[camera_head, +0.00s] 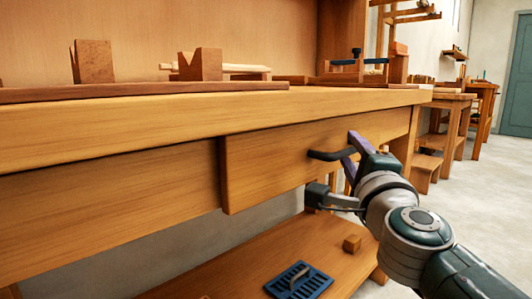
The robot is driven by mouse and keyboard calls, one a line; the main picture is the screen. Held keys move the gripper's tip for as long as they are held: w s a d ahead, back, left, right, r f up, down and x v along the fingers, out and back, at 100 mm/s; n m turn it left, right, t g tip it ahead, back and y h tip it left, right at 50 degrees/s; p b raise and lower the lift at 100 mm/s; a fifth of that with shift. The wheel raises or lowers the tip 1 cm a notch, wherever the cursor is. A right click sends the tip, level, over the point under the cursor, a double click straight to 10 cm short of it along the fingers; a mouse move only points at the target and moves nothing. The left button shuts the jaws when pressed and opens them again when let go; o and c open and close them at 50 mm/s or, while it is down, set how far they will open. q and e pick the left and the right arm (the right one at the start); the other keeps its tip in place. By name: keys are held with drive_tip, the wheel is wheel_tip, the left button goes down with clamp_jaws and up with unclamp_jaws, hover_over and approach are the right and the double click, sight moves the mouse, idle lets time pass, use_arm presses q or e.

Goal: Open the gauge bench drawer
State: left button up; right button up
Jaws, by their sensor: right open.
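The gauge bench (130,119) runs across the view from the left. Its wooden drawer front (264,168) sits under the bench top and stands slightly proud of the apron beside it. A dark bar handle (322,156) sticks out from the right part of the drawer front. My right gripper (351,156) comes in from the lower right, its purple-sided fingers open at the handle's right end. The fingers partly hide that end, and I cannot tell whether they touch it. My left gripper is out of view.
Wooden V-blocks (201,65) and clamps with dark knobs (374,61) stand on the bench top. A lower shelf (235,264) holds a blue slotted tray (299,281) and a small wooden block (351,243). Open floor (480,220) lies to the right.

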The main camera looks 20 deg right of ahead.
drive_tip(key=shift+x, duration=0.75)
drive_tip(key=shift+f, duration=0.1)
clamp_jaws()
idle(0.8)
